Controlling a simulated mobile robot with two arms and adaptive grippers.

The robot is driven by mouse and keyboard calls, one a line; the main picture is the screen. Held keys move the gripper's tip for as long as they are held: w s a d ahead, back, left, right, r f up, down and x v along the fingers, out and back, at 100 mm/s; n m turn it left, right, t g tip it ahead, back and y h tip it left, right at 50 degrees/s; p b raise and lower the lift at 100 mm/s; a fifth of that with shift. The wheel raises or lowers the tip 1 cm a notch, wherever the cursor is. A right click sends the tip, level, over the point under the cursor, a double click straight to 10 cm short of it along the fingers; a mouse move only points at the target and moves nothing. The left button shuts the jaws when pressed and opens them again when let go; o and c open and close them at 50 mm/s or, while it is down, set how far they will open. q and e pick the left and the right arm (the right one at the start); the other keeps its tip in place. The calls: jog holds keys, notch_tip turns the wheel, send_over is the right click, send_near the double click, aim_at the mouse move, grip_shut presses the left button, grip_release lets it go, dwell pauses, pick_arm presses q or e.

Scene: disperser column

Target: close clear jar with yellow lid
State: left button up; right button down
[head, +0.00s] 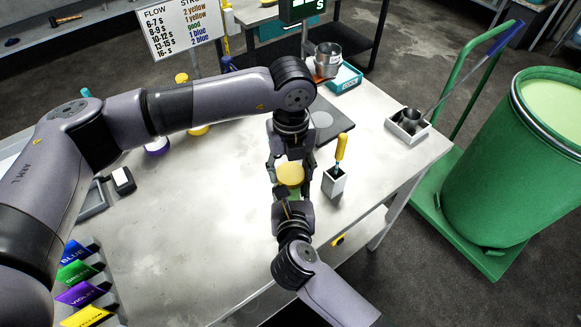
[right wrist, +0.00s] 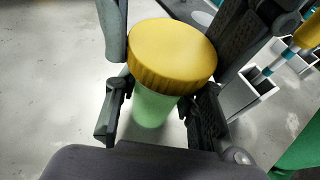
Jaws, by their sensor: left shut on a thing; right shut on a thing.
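The yellow lid (head: 290,174) is at the top of the clear jar (head: 293,191), which has light green contents. In the right wrist view the lid (right wrist: 172,52) covers the mouth of the jar (right wrist: 153,107); I cannot tell whether it is fully seated. My left gripper (head: 289,166) comes from the far side and is shut on the lid, with a finger on each side of it. My right gripper (head: 292,198) comes from the near side and is shut on the jar's body below the lid (right wrist: 160,108).
A white square holder (head: 334,183) with a yellow-handled tool (head: 341,150) stands close to the right of the jar. A dark flat plate (head: 328,124) lies behind. Coloured labelled bins (head: 82,270) are at the front left.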

pick_arm(q)
jog(key=shift+c, duration=1.3)
jog(key=o, duration=1.2)
jog(key=shift+c, duration=0.2)
jog(key=shift+r, duration=2.25)
jog(key=shift+r, duration=0.1)
jog(key=shift+c, duration=0.3)
notch_tip(320, 180, up, 3)
jog(key=shift+r, duration=0.15)
jog(key=shift+f, duration=4.05)
